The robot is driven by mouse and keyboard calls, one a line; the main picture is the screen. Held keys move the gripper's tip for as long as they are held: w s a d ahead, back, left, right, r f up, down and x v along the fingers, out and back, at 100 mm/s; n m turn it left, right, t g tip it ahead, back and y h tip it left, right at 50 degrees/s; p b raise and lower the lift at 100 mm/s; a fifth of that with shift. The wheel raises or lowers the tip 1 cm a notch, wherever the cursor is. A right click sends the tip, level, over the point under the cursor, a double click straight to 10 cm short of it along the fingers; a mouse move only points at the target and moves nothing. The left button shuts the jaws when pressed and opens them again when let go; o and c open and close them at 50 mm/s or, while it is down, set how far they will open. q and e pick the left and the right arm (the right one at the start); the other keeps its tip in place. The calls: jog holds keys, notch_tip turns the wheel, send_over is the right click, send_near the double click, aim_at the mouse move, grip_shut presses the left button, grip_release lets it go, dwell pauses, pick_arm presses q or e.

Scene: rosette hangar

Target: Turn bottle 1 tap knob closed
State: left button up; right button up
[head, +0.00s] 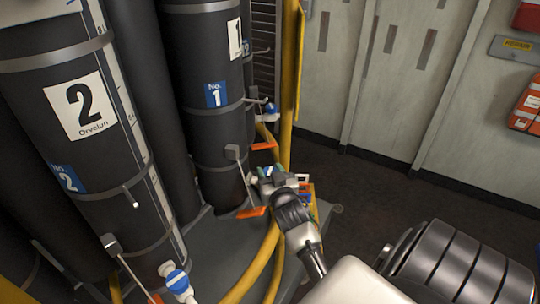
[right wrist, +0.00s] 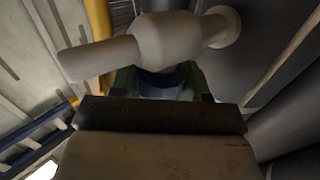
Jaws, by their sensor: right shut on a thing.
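Bottle 1 (head: 204,130) is a tall dark cylinder with a blue "No. 1" label, standing upright left of centre in the head view. My right gripper (head: 268,177) is low beside it, at its tap. In the right wrist view the pale tap body (right wrist: 165,40) with its spout crosses the top. The blue tap knob (right wrist: 163,82) sits between the gripper's fingers, which are shut on it. The gripper hides most of the knob, so I cannot tell how it is turned. My left gripper is not in view.
Bottle 2 (head: 115,165) stands at left, with its own blue-and-white tap knob (head: 177,281) low down. Another blue tap knob (head: 271,109) shows behind bottle 1. A yellow post (head: 288,75) and yellow hoses (head: 262,262) are close to my arm. Dark floor (head: 385,190) is open at right.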

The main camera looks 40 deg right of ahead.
jog(key=shift+r, duration=0.1)
dwell(0.4)
jog(key=o, duration=0.9)
jog(key=b+v, duration=0.3)
jog(key=v, duration=0.7)
jog(key=shift+s+a, duration=0.3)
